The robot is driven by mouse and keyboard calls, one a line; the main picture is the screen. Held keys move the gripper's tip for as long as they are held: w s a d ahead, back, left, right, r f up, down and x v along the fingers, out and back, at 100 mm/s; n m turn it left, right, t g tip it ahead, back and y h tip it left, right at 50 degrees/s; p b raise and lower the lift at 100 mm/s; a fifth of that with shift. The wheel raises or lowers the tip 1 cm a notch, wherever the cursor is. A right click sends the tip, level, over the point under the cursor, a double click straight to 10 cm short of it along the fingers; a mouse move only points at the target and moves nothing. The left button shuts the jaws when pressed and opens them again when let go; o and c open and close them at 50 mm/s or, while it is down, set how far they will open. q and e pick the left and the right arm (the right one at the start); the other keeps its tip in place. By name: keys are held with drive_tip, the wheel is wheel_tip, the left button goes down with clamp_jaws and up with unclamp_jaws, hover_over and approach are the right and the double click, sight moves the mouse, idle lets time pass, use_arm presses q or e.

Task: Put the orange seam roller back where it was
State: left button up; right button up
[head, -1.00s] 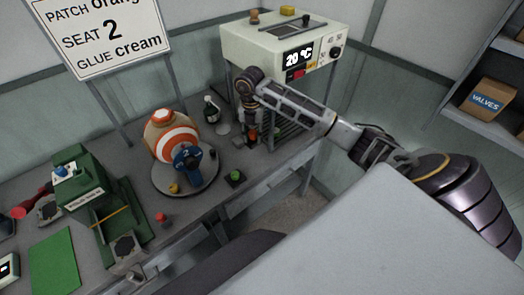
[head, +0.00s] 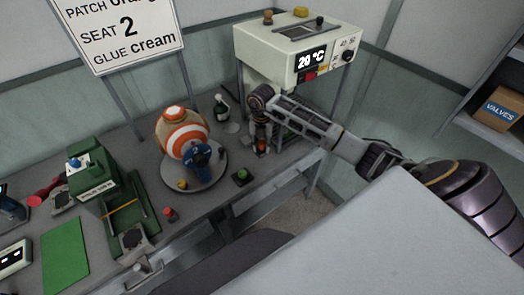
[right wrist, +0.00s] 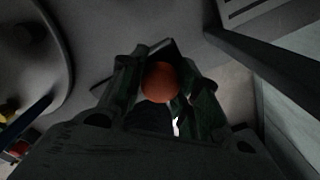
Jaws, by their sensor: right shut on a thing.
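My right gripper (head: 262,142) is low beside the machine with the 20 °C display, close over the right part of the grey bench. It is shut on the orange seam roller, whose round orange end (right wrist: 163,83) shows between the two dark fingers in the right wrist view. A small orange patch of the roller (head: 265,144) shows at the fingers in the head view. The rest of the roller is hidden by the fingers, and I cannot tell whether it touches the bench. My left gripper is not in view.
The cream machine (head: 292,62) stands behind my right arm. A green press (head: 98,180) stands further left.

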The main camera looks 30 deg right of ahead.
sight(262, 151)
drive_tip(key=shift+f, duration=0.3)
drive_tip(key=shift+f, duration=1.9)
drive_tip(key=shift+f, duration=0.1)
drive_tip(key=o, duration=1)
drive_tip(key=shift+a+r+b, duration=0.1)
drive_tip(key=shift+r+b, duration=0.55)
drive_tip(key=shift+r, duration=5.5)
